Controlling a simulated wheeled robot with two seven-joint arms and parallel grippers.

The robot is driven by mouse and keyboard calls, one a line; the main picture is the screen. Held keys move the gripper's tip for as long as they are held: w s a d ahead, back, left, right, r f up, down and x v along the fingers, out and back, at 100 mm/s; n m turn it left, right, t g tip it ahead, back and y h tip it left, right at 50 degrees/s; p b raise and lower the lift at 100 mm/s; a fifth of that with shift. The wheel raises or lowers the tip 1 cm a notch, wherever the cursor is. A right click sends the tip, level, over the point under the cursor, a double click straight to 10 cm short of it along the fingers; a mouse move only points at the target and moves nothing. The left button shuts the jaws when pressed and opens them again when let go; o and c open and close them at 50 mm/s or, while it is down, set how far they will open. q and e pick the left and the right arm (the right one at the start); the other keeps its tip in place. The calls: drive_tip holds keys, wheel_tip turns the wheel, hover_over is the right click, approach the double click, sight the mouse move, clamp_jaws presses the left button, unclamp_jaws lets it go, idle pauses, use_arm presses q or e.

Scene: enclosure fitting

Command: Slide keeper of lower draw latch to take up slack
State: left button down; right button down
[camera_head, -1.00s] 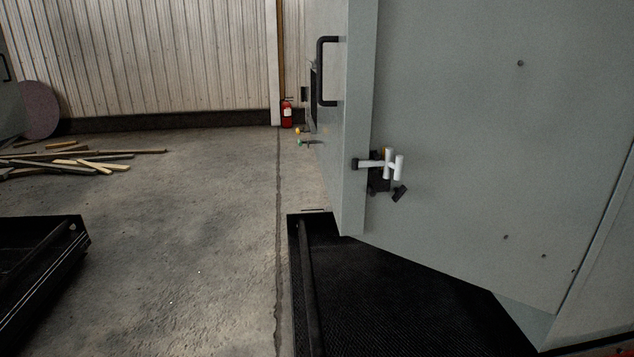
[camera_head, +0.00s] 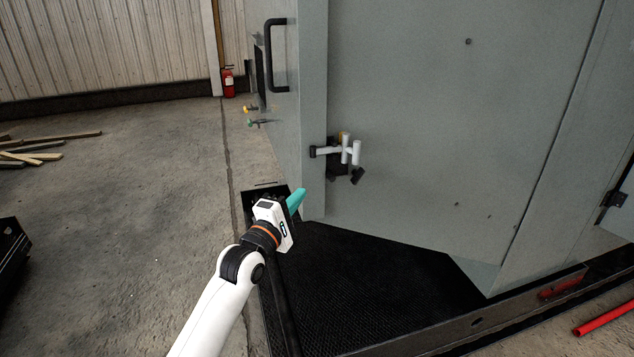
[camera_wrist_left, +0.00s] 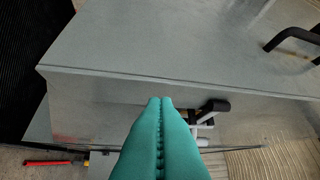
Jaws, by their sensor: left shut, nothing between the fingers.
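The draw latch (camera_head: 343,154) is on the grey enclosure near its vertical corner, with white bars and dark parts. Its keeper cannot be told apart clearly from the other parts. In the left wrist view a black end and white bars of the latch (camera_wrist_left: 212,108) show just right of the fingertips, partly hidden by them. My left gripper (camera_head: 300,196) has teal fingers and is below and left of the latch, apart from it. In the left wrist view its fingers (camera_wrist_left: 160,102) are together with nothing between them. My right gripper is not in view.
The grey enclosure (camera_head: 420,110) fills the right, with a black handle (camera_head: 275,55) on its left face above the latch. A black textured mat (camera_head: 350,285) lies below. A red bar (camera_head: 604,319) lies at lower right. The concrete floor at left is mostly clear.

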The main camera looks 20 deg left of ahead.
sight(327, 176)
use_arm(q)
drive_tip(key=w+d, duration=0.1)
drive_tip(key=w+d+r+p, duration=0.1)
drive_tip(key=w, duration=0.1)
drive_tip(key=shift+w+d, duration=0.15)
drive_tip(key=shift+d, duration=0.1)
drive_tip(key=shift+w+d+r+p, duration=0.1)
drive_tip(key=shift+w+d+p, duration=0.15)
drive_tip(key=shift+d+p, duration=0.25)
drive_tip(key=shift+w+d, duration=0.1)
drive_tip(key=shift+w+d, duration=0.45)
drive_tip(key=shift+d, duration=0.3)
